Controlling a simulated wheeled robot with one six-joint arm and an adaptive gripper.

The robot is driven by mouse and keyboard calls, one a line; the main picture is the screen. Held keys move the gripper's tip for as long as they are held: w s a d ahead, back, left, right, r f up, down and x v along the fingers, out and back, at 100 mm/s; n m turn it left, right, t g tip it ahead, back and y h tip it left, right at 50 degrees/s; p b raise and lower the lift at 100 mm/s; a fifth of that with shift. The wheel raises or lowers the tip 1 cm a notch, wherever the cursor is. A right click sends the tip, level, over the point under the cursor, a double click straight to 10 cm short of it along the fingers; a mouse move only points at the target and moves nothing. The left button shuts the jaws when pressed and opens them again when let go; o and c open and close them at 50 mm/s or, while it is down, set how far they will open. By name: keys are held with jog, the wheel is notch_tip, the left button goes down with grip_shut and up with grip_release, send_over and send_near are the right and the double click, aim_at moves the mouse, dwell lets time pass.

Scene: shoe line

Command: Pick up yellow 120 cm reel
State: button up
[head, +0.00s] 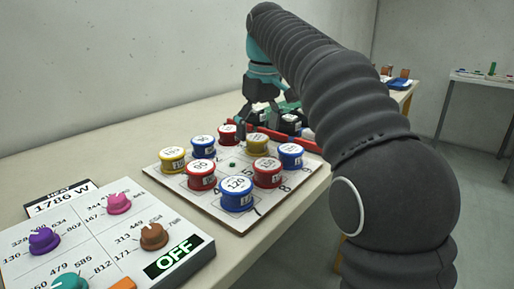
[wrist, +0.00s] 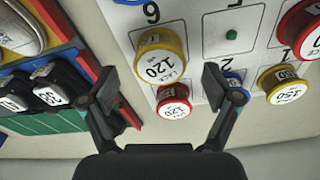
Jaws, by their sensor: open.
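The yellow reel (wrist: 160,58) reads 120 in the wrist view and stands on the white numbered board (wrist: 213,25). In the head view, a yellow reel (head: 257,147) at the board's far side appears to be the same one; its label is too small to read. My gripper (wrist: 161,88) is open and empty, with its fingers spread to either side of the yellow 120 reel in the picture. I cannot tell its height above the reel. In the head view my gripper (head: 266,116) hangs over the far edge of the board, just behind that reel.
A red 120 reel (wrist: 173,108) is close to the yellow one. A blue reel (wrist: 233,77) is partly hidden by my right finger. A yellow 150 reel (wrist: 284,90) stands further right. A red-edged tray (wrist: 92,62) with dark items lies left. A control panel (head: 110,235) reads OFF.

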aim_at(257, 137)
jog(key=shift+w+a+f+b, duration=0.1)
jog(key=shift+f+b, duration=0.1)
jog(key=shift+f, duration=0.55)
jog(key=shift+w+a+f+b, duration=0.1)
jog(key=shift+f+b, duration=0.05)
jog(key=shift+f, duration=0.6)
jog(key=c, duration=1.2)
